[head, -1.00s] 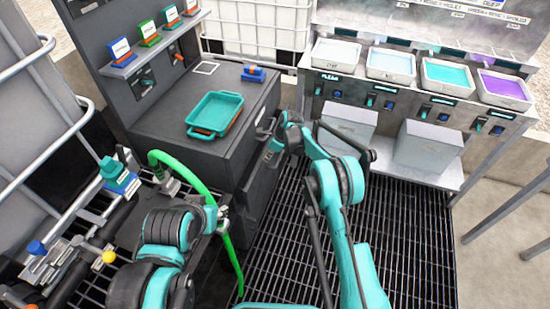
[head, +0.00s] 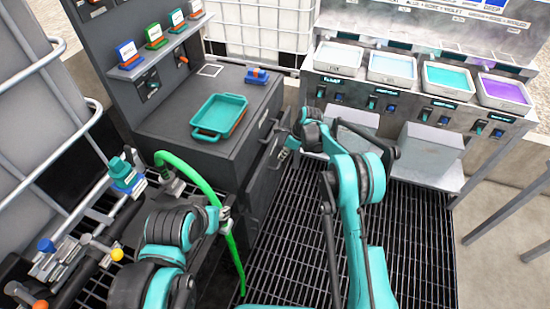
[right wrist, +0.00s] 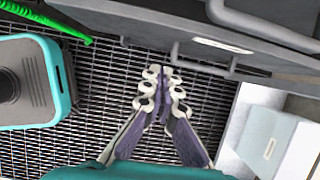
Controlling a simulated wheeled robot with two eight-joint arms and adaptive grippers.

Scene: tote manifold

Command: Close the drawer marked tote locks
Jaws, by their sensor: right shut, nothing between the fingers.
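The dark drawer cabinet (head: 250,150) stands left of centre in the head view, with bar handles on its right-hand front. My right gripper (head: 285,153) is beside that front, partly hidden by its own wrist. In the right wrist view my right gripper (right wrist: 163,78) is shut and empty, with its tips near a bar handle (right wrist: 203,66) on a grey drawer front (right wrist: 215,38). I cannot tell whether they touch. A pale label on the front is too small to read, and I cannot tell how far the drawer stands out. My left gripper (head: 224,213) is low at left; its fingers are unclear.
A teal tray (head: 220,114) and a blue block (head: 257,76) lie on the cabinet top. A green hose (head: 205,185) curves near my left arm. A steel bench with coloured bins (head: 448,78) stands at right. The grating floor (head: 415,240) is open at lower right.

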